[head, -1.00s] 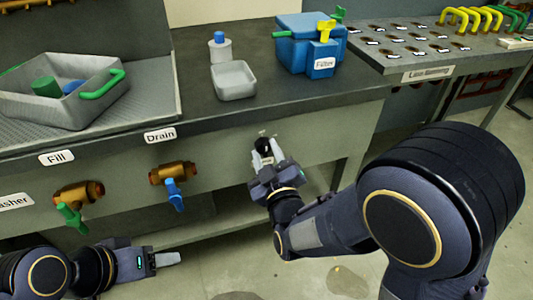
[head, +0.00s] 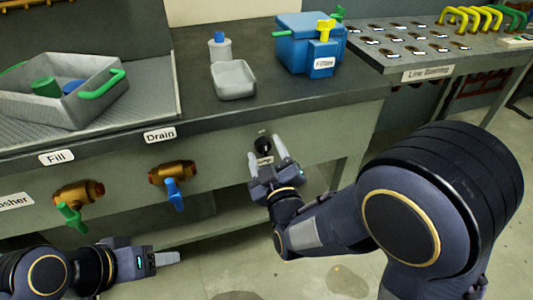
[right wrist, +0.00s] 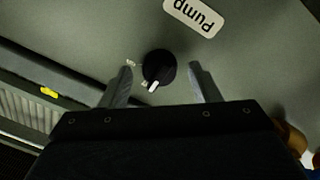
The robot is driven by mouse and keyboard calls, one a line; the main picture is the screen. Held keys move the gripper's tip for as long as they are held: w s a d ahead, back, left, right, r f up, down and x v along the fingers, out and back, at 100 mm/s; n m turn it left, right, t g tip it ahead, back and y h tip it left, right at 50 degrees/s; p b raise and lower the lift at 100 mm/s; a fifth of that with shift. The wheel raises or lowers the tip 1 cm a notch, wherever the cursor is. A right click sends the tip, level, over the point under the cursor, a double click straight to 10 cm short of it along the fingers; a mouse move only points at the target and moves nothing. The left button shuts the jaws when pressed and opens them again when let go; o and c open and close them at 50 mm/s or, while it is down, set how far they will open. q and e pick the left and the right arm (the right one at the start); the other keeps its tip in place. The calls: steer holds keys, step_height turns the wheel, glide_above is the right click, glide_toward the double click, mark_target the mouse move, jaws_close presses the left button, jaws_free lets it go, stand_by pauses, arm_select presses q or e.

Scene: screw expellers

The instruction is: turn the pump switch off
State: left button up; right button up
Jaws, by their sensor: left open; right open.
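The pump switch (head: 263,142) is a black round knob on the bench's front panel. In the right wrist view the knob (right wrist: 158,67) has a white pointer aimed down in the picture, close to a small printed mark; another small mark sits to its left. The marks are too small to read. My right gripper (head: 266,150) is open in front of the knob. Its fingers stand on either side of the knob with gaps between. The "Pump" label (right wrist: 194,15) shows upside down beside the knob. My left gripper (head: 168,258) is open, low at the left, away from the switch.
Left along the panel are a drain valve with a blue handle (head: 174,192) and a fill valve with a green handle (head: 71,216). On the bench stand a grey basket (head: 60,105), a small grey tray (head: 234,82) and a blue filter box (head: 300,45).

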steer(key=v, duration=0.7)
steer(key=shift+s, duration=0.4)
steer(key=shift+d+f, duration=0.1)
steer(key=shift+d, duration=0.05)
steer(key=d+f+m+g, duration=0.2)
steer(key=d+m+g, duration=0.4)
steer(key=d+m, duration=0.1)
steer(key=s+d+m+g+h, duration=0.1)
steer(key=s+d+m+g, duration=0.45)
steer(key=s+d, duration=0.75)
steer(key=s+r+p, duration=0.1)
steer(key=r+p, duration=1.2)
steer(key=p, duration=0.1)
steer(key=s+a+r+p, duration=0.1)
steer(key=s+r+p, duration=0.1)
steer(key=r+p, duration=1.2)
steer(key=shift+a+n+g, duration=0.25)
steer(key=shift+n+g, duration=0.2)
steer(key=shift+s, duration=0.1)
